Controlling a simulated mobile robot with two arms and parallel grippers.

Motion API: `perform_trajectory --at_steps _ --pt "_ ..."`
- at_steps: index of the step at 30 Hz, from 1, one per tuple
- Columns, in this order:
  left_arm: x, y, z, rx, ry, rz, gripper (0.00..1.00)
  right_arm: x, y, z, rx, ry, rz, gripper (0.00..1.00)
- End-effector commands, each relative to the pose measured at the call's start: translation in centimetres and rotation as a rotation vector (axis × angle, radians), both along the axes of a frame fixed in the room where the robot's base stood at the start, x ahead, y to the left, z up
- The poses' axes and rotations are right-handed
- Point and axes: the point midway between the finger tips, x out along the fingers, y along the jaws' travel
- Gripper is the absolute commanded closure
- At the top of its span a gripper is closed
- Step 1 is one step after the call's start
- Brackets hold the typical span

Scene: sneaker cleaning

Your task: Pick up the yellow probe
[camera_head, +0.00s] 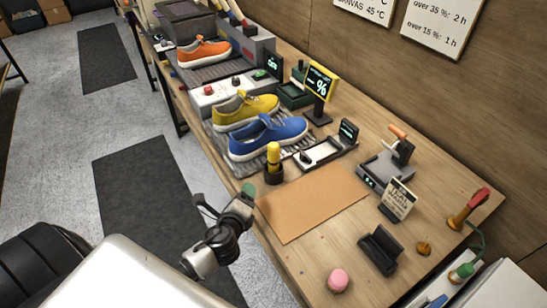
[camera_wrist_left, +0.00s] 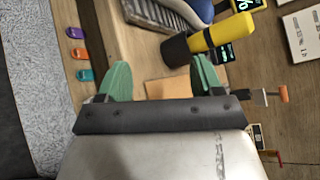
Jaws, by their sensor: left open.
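The yellow probe (camera_head: 273,153) stands upright in a black cup (camera_head: 274,176) on the workbench, just in front of the blue sneaker. In the left wrist view the probe (camera_wrist_left: 222,32) shows at the upper right, its lower end inside the black cup (camera_wrist_left: 176,50). My left gripper (camera_head: 248,191) is by the near edge of the bench, to the left of and below the cup in the head view. Its two green fingers (camera_wrist_left: 160,78) are spread apart with nothing between them. The probe lies beyond the fingertips, apart from them. My right gripper is not in view.
A blue sneaker (camera_head: 268,137) and a yellow sneaker (camera_head: 245,110) stand behind the cup, an orange sneaker (camera_head: 204,51) farther back. A tan mat (camera_head: 310,203) lies bare to the cup's right. A white tray (camera_head: 320,151) and a grey device (camera_head: 384,171) stand beyond.

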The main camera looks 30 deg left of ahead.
Motion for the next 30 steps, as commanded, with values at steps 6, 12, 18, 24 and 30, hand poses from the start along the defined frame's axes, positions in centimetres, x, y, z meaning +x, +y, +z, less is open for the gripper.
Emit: perform_trajectory --at_steps 6,12,18,24,30 --pt "3.9 -0.9 5.5 0.689 -0.091 -0.317 0.34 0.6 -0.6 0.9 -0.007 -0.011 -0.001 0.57" --pt "5.1 -1.7 6.4 1.008 -0.106 -0.445 0.34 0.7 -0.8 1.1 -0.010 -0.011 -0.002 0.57" --pt "7.7 -1.9 6.6 1.053 -0.109 -0.461 0.34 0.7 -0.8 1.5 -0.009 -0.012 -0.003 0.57" --pt "10.2 -2.0 6.4 1.050 -0.108 -0.460 0.34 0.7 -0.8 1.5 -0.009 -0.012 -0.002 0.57" --pt "11.7 -2.1 6.2 1.048 -0.108 -0.459 0.34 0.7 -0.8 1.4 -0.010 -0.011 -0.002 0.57"
